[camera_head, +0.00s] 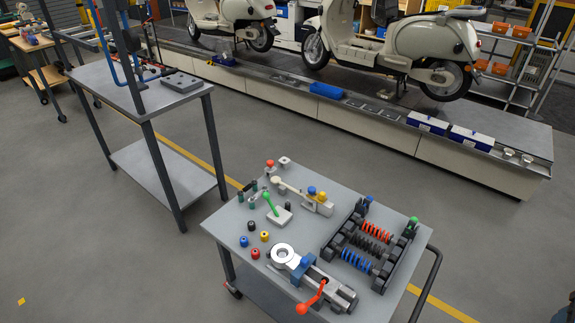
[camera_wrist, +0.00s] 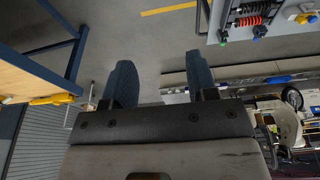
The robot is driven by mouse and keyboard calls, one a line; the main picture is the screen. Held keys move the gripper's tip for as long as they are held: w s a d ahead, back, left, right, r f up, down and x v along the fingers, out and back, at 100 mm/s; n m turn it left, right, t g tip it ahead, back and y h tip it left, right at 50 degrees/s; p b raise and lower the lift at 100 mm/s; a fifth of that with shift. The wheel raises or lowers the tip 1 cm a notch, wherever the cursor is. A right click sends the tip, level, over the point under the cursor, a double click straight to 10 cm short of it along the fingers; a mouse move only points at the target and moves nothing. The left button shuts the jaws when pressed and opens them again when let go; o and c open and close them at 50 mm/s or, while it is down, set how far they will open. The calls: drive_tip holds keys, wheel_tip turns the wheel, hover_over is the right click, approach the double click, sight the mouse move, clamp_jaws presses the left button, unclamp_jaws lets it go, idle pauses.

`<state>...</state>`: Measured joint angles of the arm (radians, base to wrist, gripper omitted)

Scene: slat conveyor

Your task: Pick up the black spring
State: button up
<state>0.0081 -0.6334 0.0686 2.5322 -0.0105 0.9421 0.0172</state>
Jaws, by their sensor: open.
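The black spring (camera_head: 367,243) lies in a dark rack (camera_head: 345,221) on the right part of the grey cart top. It sits between a red spring (camera_head: 376,231) and a blue spring (camera_head: 356,261). My gripper (camera_wrist: 163,85) shows in the wrist view with its two blue-grey fingers apart and nothing between them. It is well away from the cart; the rack with a red spring (camera_wrist: 250,21) shows at the upper right of that view. The black spring is hard to make out there. My gripper is not seen in the head view.
The cart top (camera_head: 222,228) also holds a vise with a red handle (camera_head: 312,298), a green-handled clamp (camera_head: 276,212) and several small coloured knobs. A second grey table (camera_head: 128,88) stands at the left. The conveyor with scooters (camera_head: 390,118) runs behind. Open floor lies between.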

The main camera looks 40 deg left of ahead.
drive_tip(key=w+a+n+y, duration=0.1)
drive_tip(key=w+a+y, duration=0.2)
drive_tip(key=w+a, duration=1.55)
drive_tip(key=w+a+f+y, duration=0.1)
drive_tip(key=w+a+f, duration=0.2)
drive_tip(key=w+a, duration=0.35)
drive_tip(key=w+a+f+g+y, duration=0.1)
drive_tip(key=w+a+f, duration=0.15)
drive_tip(key=a, duration=0.75)
drive_tip(key=w+a+f+y, duration=0.1)
drive_tip(key=w+a+f, duration=0.2)
drive_tip(key=w+a, duration=0.35)
drive_tip(key=shift+m+g+y, duration=0.4)
drive_tip(key=shift+g+y, duration=0.1)
drive_tip(key=shift+g, duration=0.3)
drive_tip(key=s+a+f, duration=0.2)
drive_tip(key=a+f, duration=0.8)
drive_tip(key=a, duration=0.4)
drive_tip(key=s+a+f, duration=0.2)
drive_tip(key=a+f, duration=0.8)
drive_tip(key=a, duration=0.5)
drive_tip(key=s+a+f, duration=0.3)
drive_tip(key=a+f, duration=0.7)
drive_tip(key=a, duration=0.4)
drive_tip(key=shift+s+a+f, duration=0.1)
drive_tip(key=shift+a+f, duration=0.1)
drive_tip(key=shift+a, duration=0.2)
drive_tip(key=shift+s+a+f, duration=0.15)
drive_tip(key=shift+a+f, duration=0.1)
drive_tip(key=shift+a, duration=0.05)
